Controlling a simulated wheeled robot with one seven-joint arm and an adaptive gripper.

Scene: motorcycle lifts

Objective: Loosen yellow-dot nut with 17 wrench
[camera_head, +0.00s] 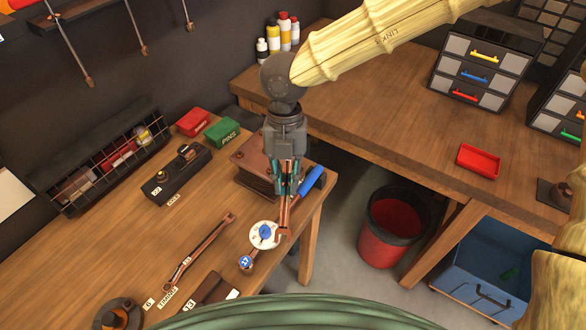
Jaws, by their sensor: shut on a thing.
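My gripper (285,196) points down over the front right corner of the wooden workbench. It is shut on a thin copper-brown tool (283,222), seemingly a wrench, whose lower end is beside a white disc (260,241) with a blue centre. A round blue tag reading 17 (246,262) lies just below the disc. A blue handle (311,180) shows right of the fingers; I cannot tell whether it belongs to the held tool. A dark block (176,176) with two fittings and a 22 label stands farther left. No yellow dot on a nut can be made out.
A long brown wrench (200,250) lies on the bench at left. A brown box (252,172) stands behind my gripper, near red (193,122) and green (222,132) boxes. A red bin (390,228) stands on the floor to the right.

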